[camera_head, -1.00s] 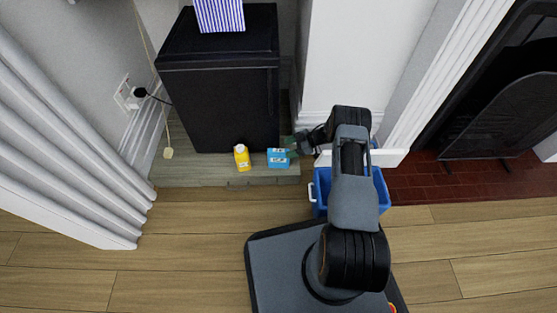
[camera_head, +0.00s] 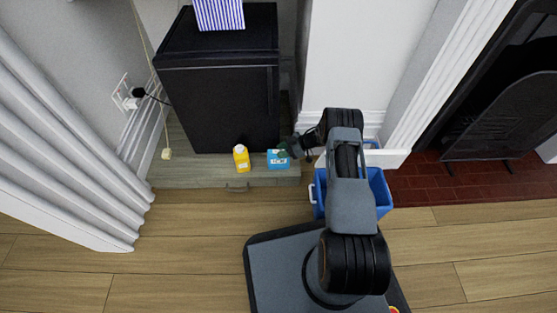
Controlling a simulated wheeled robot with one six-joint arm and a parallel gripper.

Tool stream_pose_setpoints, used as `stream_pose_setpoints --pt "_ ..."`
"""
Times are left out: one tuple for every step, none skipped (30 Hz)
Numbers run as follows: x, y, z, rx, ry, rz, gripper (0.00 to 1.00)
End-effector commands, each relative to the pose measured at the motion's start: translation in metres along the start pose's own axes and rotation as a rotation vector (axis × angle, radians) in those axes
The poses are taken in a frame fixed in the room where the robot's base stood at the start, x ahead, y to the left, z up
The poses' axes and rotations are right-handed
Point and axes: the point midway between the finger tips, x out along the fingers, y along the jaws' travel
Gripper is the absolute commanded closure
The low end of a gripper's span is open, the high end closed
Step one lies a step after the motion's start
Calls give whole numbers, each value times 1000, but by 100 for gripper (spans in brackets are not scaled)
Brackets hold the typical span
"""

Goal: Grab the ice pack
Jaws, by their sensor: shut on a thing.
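The ice pack looks to be the small blue box-like thing (camera_head: 277,160) with a pale label, upright on the low grey-wood ledge in front of the black cabinet. My gripper (camera_head: 286,151) is at its right upper edge, reaching in from the right. It is shut on the blue ice pack. The fingertips are small and dark here, and the arm's wrist hides part of them.
A yellow bottle (camera_head: 241,158) with a white cap stands just left of the ice pack. The black cabinet (camera_head: 222,110) is right behind. A blue bin (camera_head: 380,190) with a white handle sits on the floor under my arm. Wooden floor is clear at left.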

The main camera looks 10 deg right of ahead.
Motion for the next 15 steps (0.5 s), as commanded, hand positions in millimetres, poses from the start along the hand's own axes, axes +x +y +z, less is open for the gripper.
stream_pose_setpoints --pt "0 0 0 0 0 0 84" --pt "0 0 0 0 0 0 86" --pt "0 0 0 0 0 0 90" --pt "0 0 0 0 0 0 93" --pt "0 0 0 0 0 0 96" --pt "0 0 0 0 0 0 100" --pt "0 0 0 0 0 0 100" --pt "0 0 0 0 0 0 100" --pt "0 0 0 1 0 0 100" --pt "0 0 0 1 0 0 100" --pt "0 0 0 1 0 0 100" --pt "0 0 0 1 0 0 100" --pt "0 0 0 0 1 0 100" --pt "0 0 0 0 1 0 100" --pt "0 0 0 0 1 0 100"
